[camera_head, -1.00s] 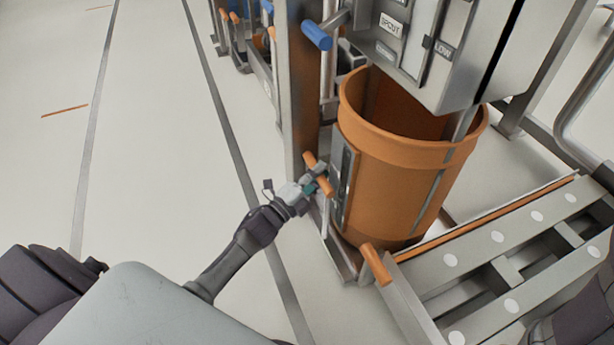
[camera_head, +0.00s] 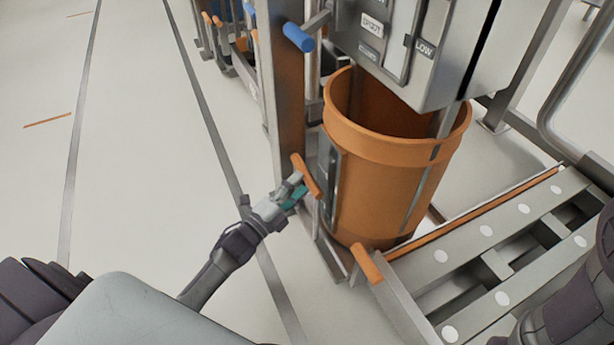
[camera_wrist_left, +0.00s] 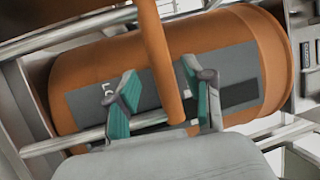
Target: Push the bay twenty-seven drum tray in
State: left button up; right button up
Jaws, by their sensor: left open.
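An orange drum (camera_head: 385,185) stands open-topped under a grey dispenser housing. A grey strip runs down its side. An orange bar handle (camera_head: 306,176) sits on the metal frame just left of the drum; it also shows upright in the left wrist view (camera_wrist_left: 160,60). My left gripper (camera_head: 294,193) is open, just left of this handle. In the left wrist view its teal-padded fingers (camera_wrist_left: 162,102) stand apart on either side of the handle, without visible grip. The tray under the drum is mostly hidden, and no bay number is readable. My right gripper is out of view.
The grey housing (camera_head: 410,50) overhangs the drum, and a blue handle (camera_head: 298,37) juts from the upright. The floor (camera_head: 130,170) at left is clear.

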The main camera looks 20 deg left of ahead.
pick_arm(q)
jog(key=v, duration=0.7)
jog(key=shift+s, duration=0.25)
